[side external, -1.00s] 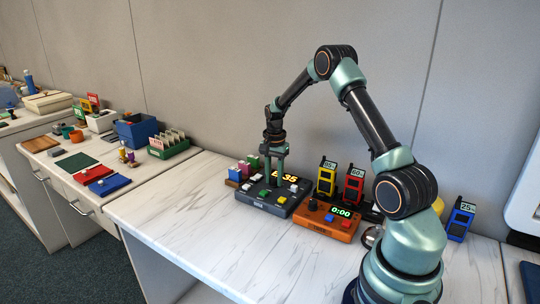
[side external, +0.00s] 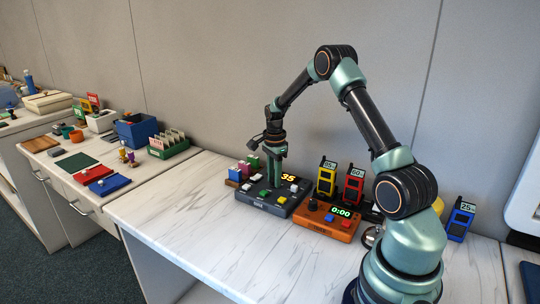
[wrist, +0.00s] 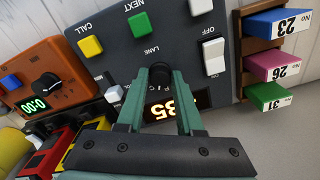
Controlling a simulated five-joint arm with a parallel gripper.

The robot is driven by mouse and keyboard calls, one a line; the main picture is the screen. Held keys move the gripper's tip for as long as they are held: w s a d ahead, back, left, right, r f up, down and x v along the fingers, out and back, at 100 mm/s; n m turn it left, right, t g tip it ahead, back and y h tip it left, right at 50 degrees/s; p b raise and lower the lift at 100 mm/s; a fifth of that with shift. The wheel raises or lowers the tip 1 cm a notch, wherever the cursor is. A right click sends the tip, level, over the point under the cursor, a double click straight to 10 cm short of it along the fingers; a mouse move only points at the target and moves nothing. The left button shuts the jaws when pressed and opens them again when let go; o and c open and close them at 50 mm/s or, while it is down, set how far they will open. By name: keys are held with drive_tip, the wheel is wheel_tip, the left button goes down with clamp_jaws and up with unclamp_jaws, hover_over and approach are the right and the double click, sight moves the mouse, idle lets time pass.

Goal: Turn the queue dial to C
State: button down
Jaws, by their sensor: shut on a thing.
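The dark grey queue console (side external: 262,208) stands on the white marbled counter. In the wrist view, the console (wrist: 108,62) fills the upper middle, with buttons marked CALL and NEXT and an ON/OFF switch. The black queue dial (wrist: 160,72) sits under the LANE label. My gripper (wrist: 160,84) is shut on the dial, one green finger on each side. Letters near the dial are partly covered by the fingers; I cannot tell which one it points to. In the side view, my gripper (side external: 275,183) points down at the console's back part and hides the dial.
An orange timer (side external: 326,222) showing 0:00 stands close to the right of the console. Coloured numbered blocks (side external: 245,167) stand at its left. Red and yellow handheld units (side external: 352,186) stand behind the timer. The counter's front left is clear.

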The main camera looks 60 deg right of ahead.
drive_tip(key=c, duration=0.6)
unclamp_jaws()
drive_tip(key=shift+o, duration=0.2)
drive_tip(key=shift+r, duration=0.1)
wheel_tip(320, 180, up, 12)
